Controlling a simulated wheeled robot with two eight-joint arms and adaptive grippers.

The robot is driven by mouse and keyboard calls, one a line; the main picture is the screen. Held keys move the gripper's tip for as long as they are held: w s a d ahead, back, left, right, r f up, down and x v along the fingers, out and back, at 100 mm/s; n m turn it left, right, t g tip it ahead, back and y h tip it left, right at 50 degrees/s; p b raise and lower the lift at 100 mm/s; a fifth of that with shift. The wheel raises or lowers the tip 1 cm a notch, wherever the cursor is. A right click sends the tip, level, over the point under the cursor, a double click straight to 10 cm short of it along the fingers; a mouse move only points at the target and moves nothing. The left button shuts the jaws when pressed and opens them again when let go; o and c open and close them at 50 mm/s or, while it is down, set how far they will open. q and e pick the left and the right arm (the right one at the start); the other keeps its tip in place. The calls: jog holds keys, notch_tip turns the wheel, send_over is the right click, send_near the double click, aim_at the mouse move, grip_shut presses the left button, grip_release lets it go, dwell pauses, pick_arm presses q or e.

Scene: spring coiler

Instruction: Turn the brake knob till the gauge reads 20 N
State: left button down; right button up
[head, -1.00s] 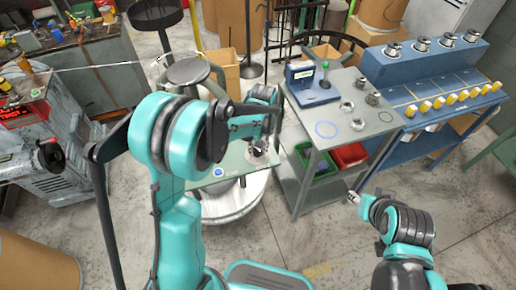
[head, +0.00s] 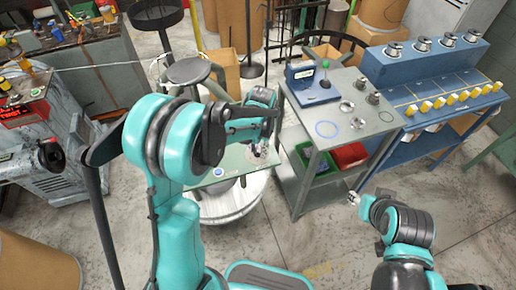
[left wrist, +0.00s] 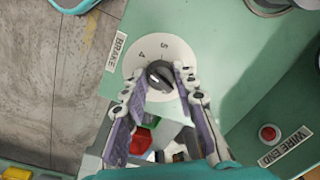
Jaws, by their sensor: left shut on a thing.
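My left gripper (left wrist: 161,80) is shut on the knob, with one fingertip on each side. In the head view the left gripper (head: 258,152) is over the same green panel, partly behind my arm. A small blue and white round item (head: 219,172) sits on the panel; I cannot read it. My right gripper (head: 354,198) is away from the panel, too small to judge.
A red button (left wrist: 268,133) by a WIRE END label is right of the knob. A grey bench (head: 360,132) with a blue device stands right of the panel, with a red bin (head: 349,154) and green bin below. A blue rack (head: 450,105) is beyond.

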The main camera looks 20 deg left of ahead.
aim_at(259, 152)
pick_arm(q)
jog(key=shift+m, duration=0.3)
jog(key=c, duration=1.2)
grip_release()
jog(key=r, duration=1.2)
jog(key=shift+s+d, duration=0.15)
jog(key=shift+d, duration=0.2)
